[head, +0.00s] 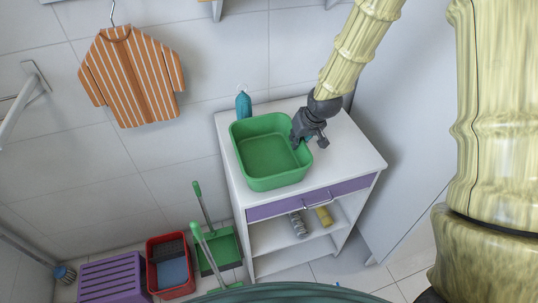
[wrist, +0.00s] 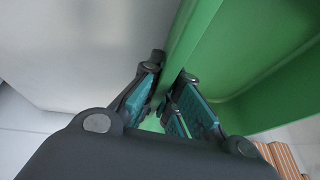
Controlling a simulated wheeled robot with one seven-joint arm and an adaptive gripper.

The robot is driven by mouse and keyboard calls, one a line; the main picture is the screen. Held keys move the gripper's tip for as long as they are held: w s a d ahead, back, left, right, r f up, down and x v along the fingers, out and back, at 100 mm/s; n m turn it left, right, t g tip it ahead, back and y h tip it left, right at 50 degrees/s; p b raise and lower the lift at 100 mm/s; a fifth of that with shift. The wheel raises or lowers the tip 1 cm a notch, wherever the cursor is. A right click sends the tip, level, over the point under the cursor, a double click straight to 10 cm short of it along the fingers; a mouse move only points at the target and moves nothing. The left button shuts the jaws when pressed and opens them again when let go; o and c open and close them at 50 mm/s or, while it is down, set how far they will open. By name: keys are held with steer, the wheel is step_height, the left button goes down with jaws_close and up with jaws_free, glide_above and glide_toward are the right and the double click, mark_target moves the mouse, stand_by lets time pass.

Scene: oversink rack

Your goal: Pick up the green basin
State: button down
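The green basin (head: 266,152) is a square, open tub that looks empty. It stands upright on the white top of a small cabinet in the head view. My gripper (head: 302,142) is at the right side wall of the basin, reaching down from above. In the wrist view, the basin (wrist: 262,62) fills the upper right, and its wall runs between the teal-padded fingers of my gripper (wrist: 171,84). One finger is on each side of the wall, with the tips close against it. The exact finger contact is partly hidden.
The white cabinet (head: 350,158) has a purple drawer (head: 280,207) and open shelves. A teal bottle (head: 243,105) stands behind the basin. A purple crate (head: 112,278), a red bin (head: 170,288) and a green dustpan (head: 221,250) are on the floor. A tall pale panel is at right.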

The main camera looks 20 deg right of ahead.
mark_target(307, 168)
steer(key=shift+r+b, duration=0.5)
steer(key=shift+r, duration=1.1)
steer(key=s+a, duration=0.1)
steer(key=s, duration=0.3)
steer(key=s+a+r, duration=0.1)
steer(key=s, duration=0.3)
steer(key=s+a, duration=0.1)
steer(key=s, duration=0.4)
steer(key=shift+r+b, duration=0.4)
steer(key=shift+p, duration=0.3)
steer(key=p, duration=0.5)
steer(key=shift+s+r, duration=0.2)
steer(key=shift+s, duration=0.2)
steer(key=s+p, duration=0.1)
steer(key=p, duration=0.3)
steer(key=shift+s+a+p, duration=0.15)
steer(key=shift+p, duration=0.25)
steer(key=shift+s+f+p, duration=0.2)
steer(key=shift+s+p, duration=0.1)
steer(key=shift+p, duration=0.4)
